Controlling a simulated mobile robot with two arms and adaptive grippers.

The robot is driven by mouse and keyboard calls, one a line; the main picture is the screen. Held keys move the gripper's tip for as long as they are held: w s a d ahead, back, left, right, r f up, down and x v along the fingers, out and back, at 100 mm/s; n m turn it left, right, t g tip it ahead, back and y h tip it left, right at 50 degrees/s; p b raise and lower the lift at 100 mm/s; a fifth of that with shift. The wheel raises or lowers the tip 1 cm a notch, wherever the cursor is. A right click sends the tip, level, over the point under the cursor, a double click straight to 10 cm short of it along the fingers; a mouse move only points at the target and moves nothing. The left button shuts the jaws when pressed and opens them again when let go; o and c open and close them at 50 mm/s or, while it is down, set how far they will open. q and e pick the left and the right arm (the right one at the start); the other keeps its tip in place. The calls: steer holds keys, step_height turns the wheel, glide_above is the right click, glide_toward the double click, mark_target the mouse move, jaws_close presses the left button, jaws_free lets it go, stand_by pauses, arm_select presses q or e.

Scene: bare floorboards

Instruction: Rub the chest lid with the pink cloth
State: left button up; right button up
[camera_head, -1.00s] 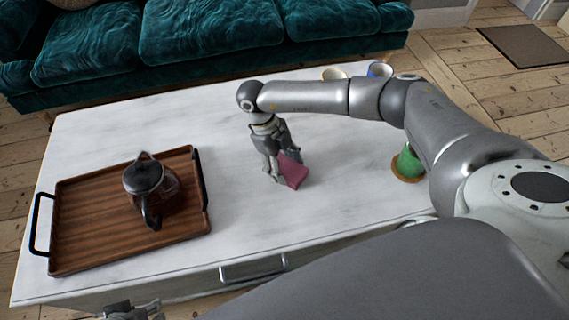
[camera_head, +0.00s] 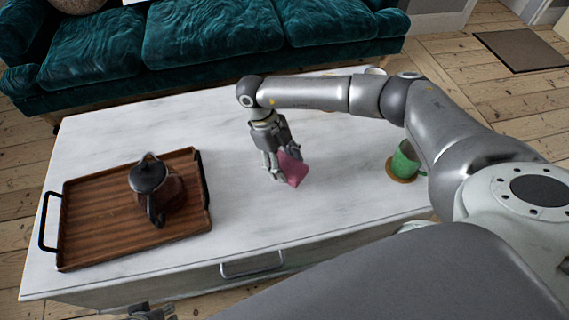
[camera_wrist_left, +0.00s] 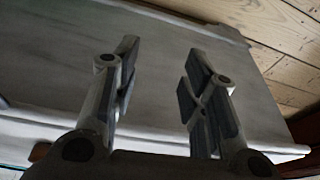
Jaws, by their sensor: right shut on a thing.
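The pink cloth (camera_head: 293,169) is in my right gripper (camera_head: 281,174), at the middle of the white chest lid (camera_head: 245,210) in the head view. The right gripper points down and is shut on the cloth. The cloth is at the lid's surface; whether it touches the lid I cannot tell. My left gripper (camera_head: 152,312) shows only in part at the bottom edge of the head view. In the left wrist view its two fingers (camera_wrist_left: 160,85) stand apart with nothing between them, beside the chest (camera_wrist_left: 60,65).
A wooden tray (camera_head: 85,225) with black handles carries a dark teapot (camera_head: 152,185) on the lid's left. A green mug (camera_head: 406,160) stands on a coaster (camera_head: 399,180) at the right. A teal sofa (camera_head: 210,40) is behind. The lid around the cloth is clear.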

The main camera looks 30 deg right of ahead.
steer(key=shift+r+p, duration=0.7)
steer(key=shift+r, duration=0.5)
arm_select(q)
step_height(320, 180, down, 9)
steer(key=s+p, duration=0.1)
steer(key=s, duration=0.1)
steer(key=shift+s+a+g, duration=0.2)
steer(key=shift+a+g, duration=0.05)
steer(key=shift+g, duration=0.05)
arm_select(e)
steer(key=shift+r, duration=0.8)
